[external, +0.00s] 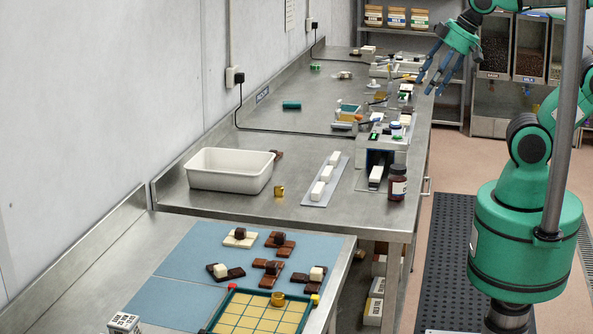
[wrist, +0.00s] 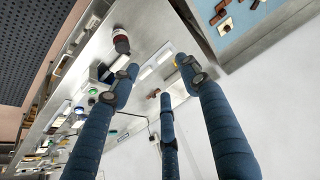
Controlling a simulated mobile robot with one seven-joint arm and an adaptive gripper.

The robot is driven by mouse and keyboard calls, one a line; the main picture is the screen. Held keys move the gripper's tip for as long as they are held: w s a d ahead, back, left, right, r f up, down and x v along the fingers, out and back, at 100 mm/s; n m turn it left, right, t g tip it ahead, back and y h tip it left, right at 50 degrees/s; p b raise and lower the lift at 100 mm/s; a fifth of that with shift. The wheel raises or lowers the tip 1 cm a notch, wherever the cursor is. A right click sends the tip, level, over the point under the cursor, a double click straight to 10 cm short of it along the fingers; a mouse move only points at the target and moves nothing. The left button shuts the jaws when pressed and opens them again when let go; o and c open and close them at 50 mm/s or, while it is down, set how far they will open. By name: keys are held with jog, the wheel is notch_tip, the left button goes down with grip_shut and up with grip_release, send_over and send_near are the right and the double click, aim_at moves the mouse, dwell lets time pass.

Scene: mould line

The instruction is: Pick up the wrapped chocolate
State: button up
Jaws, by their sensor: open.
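I cannot tell for sure which thing is the wrapped chocolate. A small gold piece (external: 279,191) stands on the steel bench just right of the white tub. Another gold piece (external: 278,299) sits on the yellow-squared board at the front. My gripper (external: 432,86) is high at the upper right in the external view, with its blue fingers spread and empty, well away from both gold pieces. In the wrist view my gripper (wrist: 160,80) shows three blue fingers held apart with nothing between them.
A white tub (external: 228,170), a tray of white blocks (external: 325,178) and a dark jar (external: 398,183) stand on the bench. Chocolate pieces lie on the blue mat (external: 190,249) in front.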

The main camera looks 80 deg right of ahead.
jog(key=shift+w+r, duration=0.1)
dwell(0.4)
jog(key=g+p, duration=0.2)
jog(key=g, duration=0.4)
send_over(280, 186)
notch_tip(280, 186, down, 24)
jog(key=shift+a+f+b, duration=0.1)
jog(key=shift+f+b, duration=0.5)
jog(key=shift+f, duration=3.65)
